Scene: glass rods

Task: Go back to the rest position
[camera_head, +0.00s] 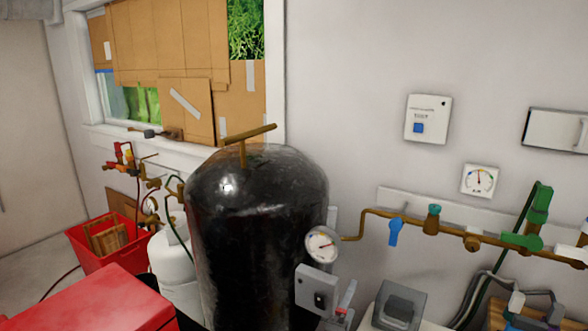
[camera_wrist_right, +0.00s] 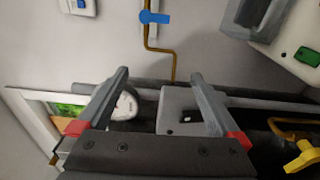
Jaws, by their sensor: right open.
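My right gripper shows in the right wrist view (camera_wrist_right: 160,75), with two grey fingers that have red pieces at their bases. The fingers are spread apart and nothing is held between them. Behind them are a round white gauge (camera_wrist_right: 126,106) and a grey switch box (camera_wrist_right: 178,104). In the head view, only a small grey and red part at the bottom, right of the switch box (camera_head: 316,290), may belong to this gripper. My left gripper is in neither view.
A large black tank (camera_head: 255,215) with a brass T-handle (camera_head: 247,133) stands in the middle. A brass pipe (camera_head: 450,231) with valves runs along the wall at right. A red crate (camera_head: 98,262) and a red box (camera_head: 90,300) are at lower left.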

